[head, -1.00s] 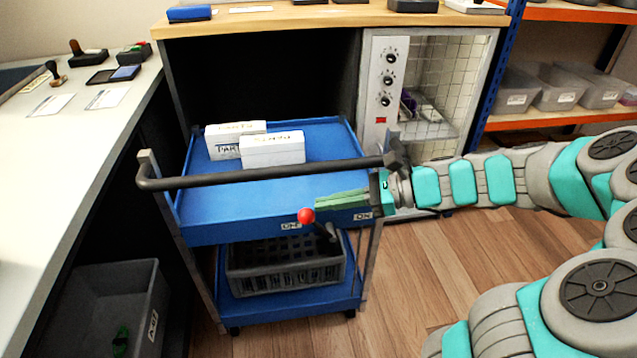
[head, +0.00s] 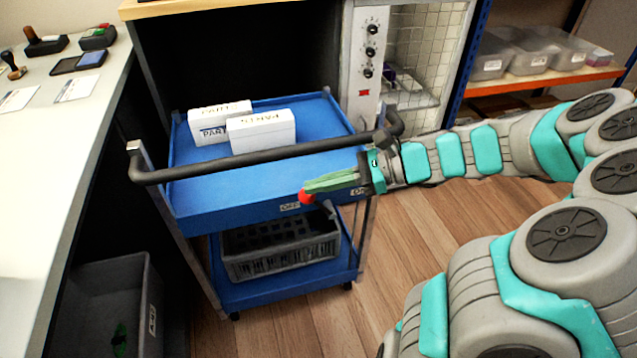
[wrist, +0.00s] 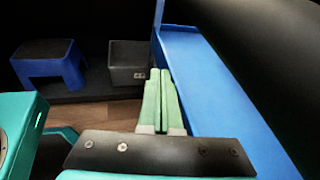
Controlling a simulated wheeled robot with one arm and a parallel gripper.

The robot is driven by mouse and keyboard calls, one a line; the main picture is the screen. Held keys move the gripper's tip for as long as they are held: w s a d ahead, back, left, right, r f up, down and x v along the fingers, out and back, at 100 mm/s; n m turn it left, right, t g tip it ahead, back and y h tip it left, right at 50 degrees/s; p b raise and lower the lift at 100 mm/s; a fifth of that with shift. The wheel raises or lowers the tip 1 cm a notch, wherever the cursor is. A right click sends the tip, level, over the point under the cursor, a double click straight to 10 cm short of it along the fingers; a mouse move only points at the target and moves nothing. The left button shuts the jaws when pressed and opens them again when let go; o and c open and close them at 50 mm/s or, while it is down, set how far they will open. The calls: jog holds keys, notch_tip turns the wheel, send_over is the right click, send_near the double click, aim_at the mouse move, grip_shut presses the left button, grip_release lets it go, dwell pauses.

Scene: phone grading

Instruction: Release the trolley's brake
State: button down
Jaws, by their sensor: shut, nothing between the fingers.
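The blue trolley (head: 240,192) stands in front of the bench, with a dark push handle (head: 260,156) across its near side. Its brake lever has a red ball knob (head: 305,198) in front of the tray's front edge. The knob is close to the OFF label (head: 290,207), and the ON label (head: 359,191) is further right. My gripper (head: 308,187) is shut and empty, reaching in from the right below the handle. Its green fingertips overlap the knob's top; contact cannot be told. In the wrist view, the shut fingers (wrist: 160,75) lie beside the blue tray (wrist: 205,85); the knob is not visible.
White boxes (head: 262,130) sit on the upper tray, and a grey crate (head: 280,257) on the lower shelf. A white counter (head: 60,150) is at left. The wrist view shows a blue stool (wrist: 48,62) and grey bin (wrist: 128,65).

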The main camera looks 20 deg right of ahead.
jog(key=v, duration=0.7)
jog(key=shift+d+b, duration=0.3)
jog(key=shift+d, duration=0.05)
jog(key=shift+s+r, duration=0.1)
jog(key=shift+r, duration=0.05)
